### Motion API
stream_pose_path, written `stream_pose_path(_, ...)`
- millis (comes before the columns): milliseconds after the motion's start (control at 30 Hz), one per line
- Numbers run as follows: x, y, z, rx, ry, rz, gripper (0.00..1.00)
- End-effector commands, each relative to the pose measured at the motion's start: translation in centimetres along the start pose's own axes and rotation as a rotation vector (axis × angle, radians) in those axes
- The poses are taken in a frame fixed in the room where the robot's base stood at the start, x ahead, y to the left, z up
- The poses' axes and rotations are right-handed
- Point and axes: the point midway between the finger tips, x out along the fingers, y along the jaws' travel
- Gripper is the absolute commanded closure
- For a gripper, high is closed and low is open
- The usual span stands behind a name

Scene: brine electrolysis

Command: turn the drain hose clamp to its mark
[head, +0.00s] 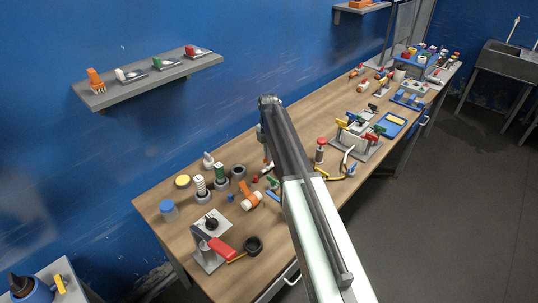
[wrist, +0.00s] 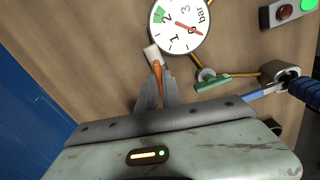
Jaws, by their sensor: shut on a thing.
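My gripper (wrist: 158,90) is in the lower middle of the wrist view, pointing up the picture. Its two grey fingers are closed around a thin orange tab (wrist: 157,72). The tab runs up to a small pale block (wrist: 152,54), just below a round pressure gauge (wrist: 180,25). The tab may be the drain hose clamp's handle, but I cannot tell for sure. No clamp mark can be made out. A ribbed blue hose (wrist: 304,91) enters at the right by a grey cylinder (wrist: 279,71).
A green lever (wrist: 213,85) on a small round fitting lies right of the fingers. A button box (wrist: 270,16) is at top right. The wooden bench (head: 170,235) carries several small fittings, including an orange-and-white one (head: 249,198). A wall shelf (head: 130,88) hangs left.

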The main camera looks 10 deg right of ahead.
Motion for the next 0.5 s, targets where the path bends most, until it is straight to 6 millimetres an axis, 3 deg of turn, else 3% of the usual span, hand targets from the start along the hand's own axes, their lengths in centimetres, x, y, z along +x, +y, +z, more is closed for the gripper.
stream_pose_path(500,-0.01,0.00,0.10,-0.202,-0.002,0.001,1.00)
